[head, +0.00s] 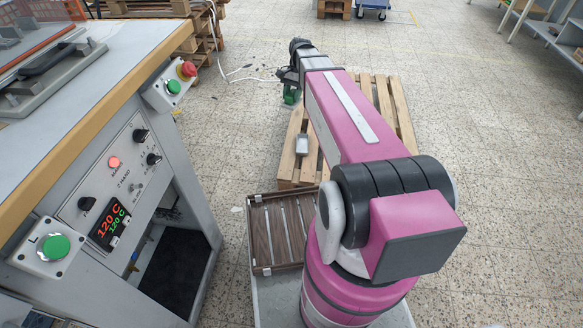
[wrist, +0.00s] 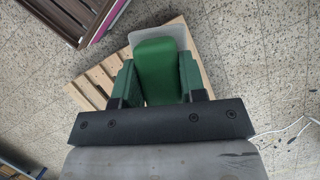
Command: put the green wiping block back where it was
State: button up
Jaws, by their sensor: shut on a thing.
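The green wiping block (wrist: 158,70) is held between the two dark green fingers of my gripper (wrist: 157,75), one on each side of it in the wrist view. A pale grey edge (wrist: 176,30) shows around the block's far end; I cannot tell whether it is part of the block. In the head view my gripper is at the end of the outstretched arm, mostly hidden by it, and a bit of green (head: 291,96) shows there. The wooden pallet (head: 398,108) lies below, and the block appears to be above it. Contact with the pallet cannot be told.
A small grey box (head: 301,145) sits on the pallet. A brown slatted tray (head: 262,236) is nearer, beside my arm. The machine bench with its control panel (head: 130,190) stands at the left. White cables (head: 243,72) lie on the floor beyond.

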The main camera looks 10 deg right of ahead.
jog(key=s+a+f+m+t+y, duration=0.1)
jog(key=a+f+m, duration=0.2)
jog(key=f, duration=1.5)
jog(key=a+f+m, duration=0.2)
jog(key=a+f, duration=0.1)
jog(key=f, duration=1.5)
jog(key=w+d+f, duration=0.3)
jog(key=w+d, duration=0.1)
jog(key=w+d+f, duration=0.4)
jog(key=shift+w+f, duration=0.1)
jog(key=shift+w, duration=0.05)
jog(key=shift+d+f, duration=0.1)
jog(key=shift+f, duration=1.9)
jog(key=shift+f, duration=0.1)
jog(key=o, duration=0.9)
